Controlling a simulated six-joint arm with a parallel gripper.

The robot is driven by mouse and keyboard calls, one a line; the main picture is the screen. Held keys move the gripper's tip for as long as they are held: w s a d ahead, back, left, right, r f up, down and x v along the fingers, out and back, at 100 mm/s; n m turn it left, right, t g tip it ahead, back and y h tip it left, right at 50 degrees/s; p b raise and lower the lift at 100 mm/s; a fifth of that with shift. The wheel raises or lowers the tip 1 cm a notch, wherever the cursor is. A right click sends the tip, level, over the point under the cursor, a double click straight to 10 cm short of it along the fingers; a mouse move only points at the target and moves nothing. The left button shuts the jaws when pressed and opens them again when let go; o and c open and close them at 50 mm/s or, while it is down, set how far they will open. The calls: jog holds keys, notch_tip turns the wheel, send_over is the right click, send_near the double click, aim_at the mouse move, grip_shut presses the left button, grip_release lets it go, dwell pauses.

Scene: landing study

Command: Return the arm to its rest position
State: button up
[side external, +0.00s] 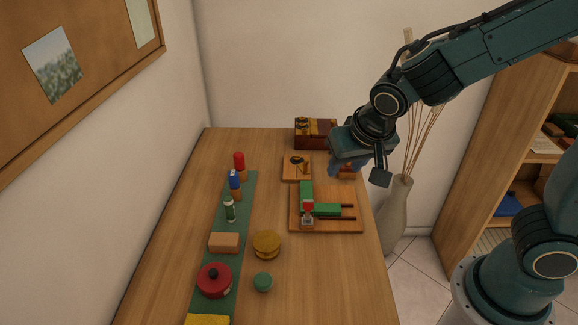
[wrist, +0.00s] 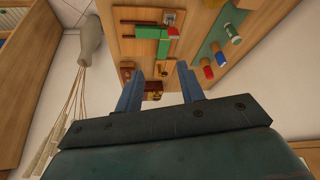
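My gripper (side external: 346,168) hangs above the far right part of the table, near its back right edge, in the side external view. In the wrist view its two blue fingers (wrist: 158,78) are spread apart with nothing held between them. Below it in the side external view, a wooden board (side external: 348,225) carries green blocks (side external: 326,210) and a red-topped piece (side external: 308,207). The gripper is apart from these and hides part of a small brown block (side external: 346,175) behind it.
A green strip (side external: 222,261) on the left of the table bears several items, including a red round pot (side external: 214,281). A brown chest (side external: 315,130) stands at the back. A vase with tall dry stems (side external: 396,215) and shelves (side external: 505,130) stand to the right.

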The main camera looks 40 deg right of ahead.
jog(key=s+d+r+n+y, duration=0.1)
jog(key=s+d+r+n, duration=0.1)
jog(key=s+r, duration=0.2)
jog(key=s+d+r+n+y, duration=0.1)
jog(key=s+d+r+n, duration=0.2)
jog(key=s, duration=0.8)
jog(key=shift+s+d+r+t, duration=0.2)
jog(key=shift+r+t, duration=0.2)
jog(key=shift+r, duration=0.9)
